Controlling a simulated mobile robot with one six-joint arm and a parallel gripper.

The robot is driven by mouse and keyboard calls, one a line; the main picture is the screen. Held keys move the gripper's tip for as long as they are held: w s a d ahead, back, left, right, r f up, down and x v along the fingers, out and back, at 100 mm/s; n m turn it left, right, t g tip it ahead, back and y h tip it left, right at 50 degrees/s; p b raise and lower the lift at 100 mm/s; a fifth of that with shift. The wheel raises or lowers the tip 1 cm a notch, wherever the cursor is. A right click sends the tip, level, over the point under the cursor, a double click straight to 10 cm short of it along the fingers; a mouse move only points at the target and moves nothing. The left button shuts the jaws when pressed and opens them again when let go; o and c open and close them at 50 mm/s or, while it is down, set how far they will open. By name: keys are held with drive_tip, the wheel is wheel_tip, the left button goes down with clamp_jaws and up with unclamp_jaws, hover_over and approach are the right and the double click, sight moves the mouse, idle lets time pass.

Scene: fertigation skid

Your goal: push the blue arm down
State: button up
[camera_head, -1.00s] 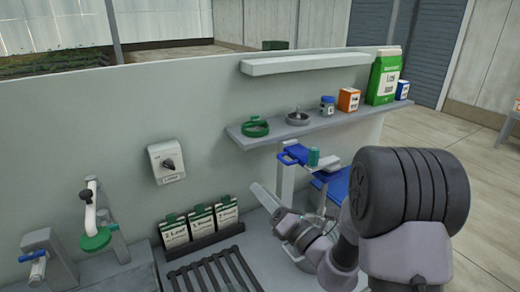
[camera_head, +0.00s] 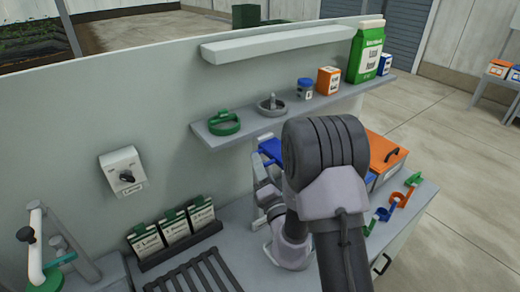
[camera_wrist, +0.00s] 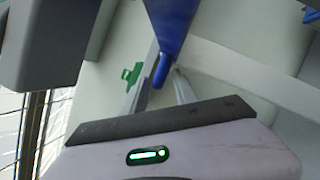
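The blue arm (camera_head: 270,149) shows in the head view as a small blue piece below the shelf. The rest of it is hidden behind my arm. In the wrist view a blue part (camera_wrist: 177,28), which looks like the same arm, comes down from the top edge and narrows to a rounded end. My gripper (camera_wrist: 161,76) has its two grey fingers apart, with that rounded end showing between them. I cannot tell whether they touch it.
A wall shelf (camera_head: 240,125) with a green ring (camera_head: 224,123), jars and cartons runs above. Seed packets (camera_head: 173,228) stand in a rack at lower left. An orange-topped box (camera_head: 384,152) and several coloured clips (camera_head: 398,199) are on the bench to the right.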

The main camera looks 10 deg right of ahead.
drive_tip(key=shift+w+a+r, duration=0.15)
drive_tip(key=shift+w+r, duration=0.05)
drive_tip(key=shift+w, duration=0.3)
drive_tip(key=shift+s, duration=0.1)
drive_tip(key=shift+c, duration=1.4)
clamp_jaws()
drive_tip(key=shift+r, duration=0.3)
